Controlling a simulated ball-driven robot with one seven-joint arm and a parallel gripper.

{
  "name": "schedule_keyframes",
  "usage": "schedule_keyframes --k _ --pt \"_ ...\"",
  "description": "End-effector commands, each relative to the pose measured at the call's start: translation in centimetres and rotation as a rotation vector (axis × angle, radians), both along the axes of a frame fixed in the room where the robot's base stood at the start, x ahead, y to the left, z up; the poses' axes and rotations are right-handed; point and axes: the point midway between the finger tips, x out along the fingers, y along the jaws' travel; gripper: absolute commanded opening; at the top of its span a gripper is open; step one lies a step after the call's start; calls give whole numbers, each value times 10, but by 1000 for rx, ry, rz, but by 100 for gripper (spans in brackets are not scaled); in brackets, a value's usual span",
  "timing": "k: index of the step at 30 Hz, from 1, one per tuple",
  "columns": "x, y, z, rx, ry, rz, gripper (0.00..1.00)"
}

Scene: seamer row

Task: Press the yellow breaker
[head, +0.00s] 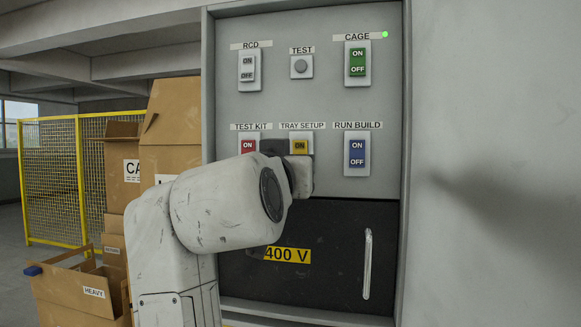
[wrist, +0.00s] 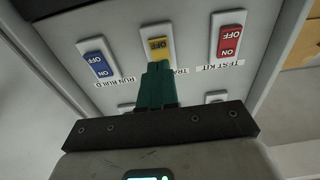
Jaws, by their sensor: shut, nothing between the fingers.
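The yellow breaker (head: 299,146) is under the TRAY SETUP label in the lower middle of the grey panel in the head view. Only its upper part with ON shows there; my arm hides the lower part. In the wrist view the yellow breaker (wrist: 157,48) is just beyond the tips of my gripper (wrist: 156,66). The green fingers are together and empty, in line with the breaker. They cover its near part, and I cannot tell whether they touch it. The gripper's fingers are hidden behind my arm in the head view.
The red TEST KIT breaker (head: 248,146) and the blue RUN BUILD breaker (head: 357,153) flank it. Above are the RCD switch (head: 247,67), TEST button (head: 301,66) and green CAGE breaker (head: 357,62). Cardboard boxes (head: 170,120) stand left; a dark 400 V door (head: 335,230) is below.

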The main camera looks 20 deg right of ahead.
Motion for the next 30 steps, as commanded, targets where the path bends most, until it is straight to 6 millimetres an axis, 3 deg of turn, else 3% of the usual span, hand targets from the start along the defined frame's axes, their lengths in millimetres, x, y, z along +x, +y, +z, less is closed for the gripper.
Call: schedule_keyframes --k 16,30 --pt "-61 44 -9 3 2 -2 0" --pt "-71 50 -8 2 4 -3 0"
